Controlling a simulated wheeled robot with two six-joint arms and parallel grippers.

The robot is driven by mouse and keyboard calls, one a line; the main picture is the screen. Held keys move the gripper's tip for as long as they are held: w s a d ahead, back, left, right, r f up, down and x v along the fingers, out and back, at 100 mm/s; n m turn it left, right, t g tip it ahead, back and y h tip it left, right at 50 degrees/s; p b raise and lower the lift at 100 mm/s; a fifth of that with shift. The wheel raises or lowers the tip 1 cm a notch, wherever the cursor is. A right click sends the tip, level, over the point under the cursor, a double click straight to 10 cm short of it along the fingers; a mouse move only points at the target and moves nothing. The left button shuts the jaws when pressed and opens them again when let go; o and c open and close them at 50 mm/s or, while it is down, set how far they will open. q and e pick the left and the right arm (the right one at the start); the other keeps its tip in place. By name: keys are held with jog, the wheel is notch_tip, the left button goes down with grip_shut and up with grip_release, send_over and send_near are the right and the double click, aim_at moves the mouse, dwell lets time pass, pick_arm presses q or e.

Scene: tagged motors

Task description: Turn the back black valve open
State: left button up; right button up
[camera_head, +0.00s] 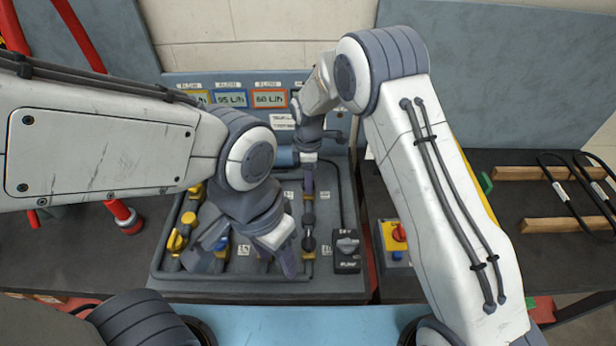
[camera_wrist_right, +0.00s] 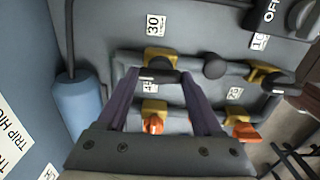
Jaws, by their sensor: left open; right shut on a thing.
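A row of black valves runs front to back on the grey panel (camera_head: 345,285). My right gripper (camera_head: 308,185) is over the back end of this row and shut on the back black valve. In the right wrist view the black handle (camera_wrist_right: 160,76) of this valve sits between the two fingertips of the right gripper (camera_wrist_right: 160,84), on a yellow body (camera_wrist_right: 160,56). In the head view the right fingers mostly hide it. The middle black valve (camera_head: 309,221) and front black valve (camera_head: 309,243) stand free. My left gripper (camera_head: 248,260) is open, low over the front left of the panel.
Yellow valves (camera_head: 177,241) and a blue valve (camera_head: 221,248) are near my left gripper. A black pump switch (camera_head: 346,246) is at the front right. Displays (camera_head: 268,98) stand behind.

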jog(key=o, duration=1.4)
jog(key=shift+c, duration=0.2)
jog(key=shift+r, duration=0.1)
notch_tip(320, 180, up, 10)
jog(key=b, duration=0.2)
jog(key=shift+r, duration=0.2)
